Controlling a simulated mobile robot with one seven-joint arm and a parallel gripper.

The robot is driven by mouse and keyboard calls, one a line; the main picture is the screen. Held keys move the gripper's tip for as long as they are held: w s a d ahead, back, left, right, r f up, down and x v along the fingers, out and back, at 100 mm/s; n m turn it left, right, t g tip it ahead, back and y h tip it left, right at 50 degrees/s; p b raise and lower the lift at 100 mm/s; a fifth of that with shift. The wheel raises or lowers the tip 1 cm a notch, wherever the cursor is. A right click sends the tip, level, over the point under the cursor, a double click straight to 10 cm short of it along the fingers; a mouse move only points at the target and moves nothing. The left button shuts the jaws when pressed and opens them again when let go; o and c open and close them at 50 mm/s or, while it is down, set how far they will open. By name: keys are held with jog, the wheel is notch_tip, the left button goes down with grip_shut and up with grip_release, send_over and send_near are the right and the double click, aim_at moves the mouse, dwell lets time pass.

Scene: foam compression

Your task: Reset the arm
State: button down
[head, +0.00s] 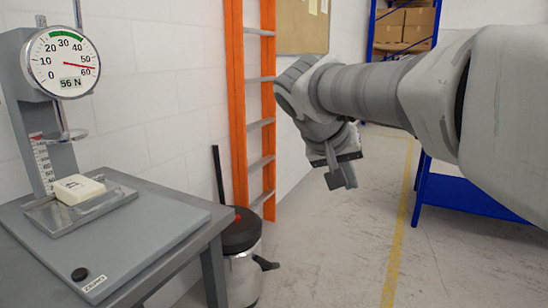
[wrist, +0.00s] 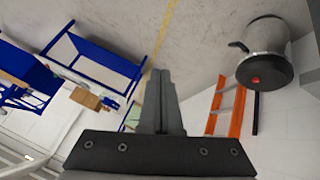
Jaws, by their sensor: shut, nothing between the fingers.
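My arm reaches in from the right in the head view and ends in my gripper (head: 343,176), which hangs in free air right of the table. In the wrist view my gripper (wrist: 163,75) has its two fingers together with nothing between them. The compression stand on the left has a round dial (head: 62,62) whose display reads 56 N. A cream foam block (head: 78,189) sits on the metal tray (head: 60,217) under the raised round press plate (head: 66,136). The plate is apart from the foam. My gripper is well away from the stand.
The grey table (head: 150,240) has a ZERO button (head: 79,274) at its front. An orange ladder (head: 238,120) leans on the wall behind my gripper. A black-lidded bin (head: 241,235) stands on the floor beside the table. A blue shelf rack (head: 470,198) is at right. The floor between is clear.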

jog(key=s+f+n+y, duration=0.1)
jog(key=s+f+y, duration=0.2)
jog(key=s+f, duration=0.5)
jog(key=s+f+n+y, duration=0.15)
jog(key=s+f, duration=0.35)
jog(key=s, duration=0.8)
notch_tip(320, 180, up, 24)
jog(key=p, duration=2.4)
jog(key=shift+d+f+y, duration=0.15)
jog(key=shift+d+y, duration=0.05)
jog(key=shift+y, duration=0.25)
jog(key=shift+a, duration=0.2)
